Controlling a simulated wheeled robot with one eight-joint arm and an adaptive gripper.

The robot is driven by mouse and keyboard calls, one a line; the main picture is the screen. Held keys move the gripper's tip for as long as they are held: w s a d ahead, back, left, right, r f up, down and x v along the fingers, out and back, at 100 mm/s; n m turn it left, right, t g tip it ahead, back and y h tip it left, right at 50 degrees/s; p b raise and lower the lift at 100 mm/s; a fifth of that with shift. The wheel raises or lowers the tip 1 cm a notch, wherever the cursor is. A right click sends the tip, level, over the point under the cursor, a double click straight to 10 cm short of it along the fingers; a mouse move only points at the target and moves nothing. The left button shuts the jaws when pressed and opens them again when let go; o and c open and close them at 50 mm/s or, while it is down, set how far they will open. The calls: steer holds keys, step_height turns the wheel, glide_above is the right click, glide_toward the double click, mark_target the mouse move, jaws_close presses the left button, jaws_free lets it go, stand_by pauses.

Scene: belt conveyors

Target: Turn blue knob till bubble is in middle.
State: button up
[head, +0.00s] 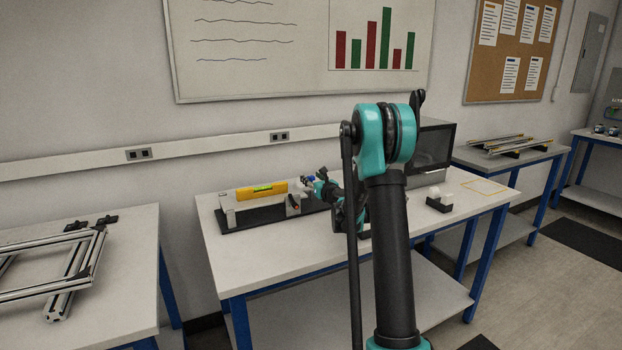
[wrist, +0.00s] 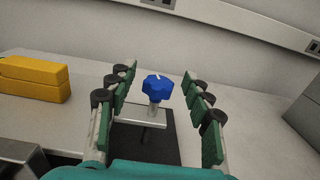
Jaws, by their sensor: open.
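The blue knob (wrist: 157,88) stands upright on a short metal post over a small plate, centred between my open fingers in the wrist view. It also shows small in the head view (head: 311,179), just beyond my gripper. My gripper (wrist: 160,97) is open, with a finger on each side of the knob and clear gaps. The yellow level (head: 262,190) lies on a raised bar at the left, with a green vial on top. The bubble is too small to make out. The level's end also shows in the wrist view (wrist: 34,79).
The level rig sits on a dark base plate (head: 236,221) on a white table (head: 285,253). A tape dispenser (head: 439,201) and a dark-fronted box (head: 434,147) stand to the right. A wall lies close behind. Aluminium frames rest on the left table (head: 130,262).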

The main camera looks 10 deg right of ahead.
steer(key=shift+w+a, duration=0.15)
steer(key=shift+w, duration=0.25)
steer(key=shift+c, duration=0.2)
jaws_close()
steer(key=shift+n+g+y, duration=0.3)
steer(key=shift+n+y, duration=0.2)
steer(key=shift+y, duration=0.2)
steer(key=shift+n+y, duration=0.3)
steer(key=shift+y, duration=0.2)
steer(key=shift+o, duration=0.2)
jaws_free()
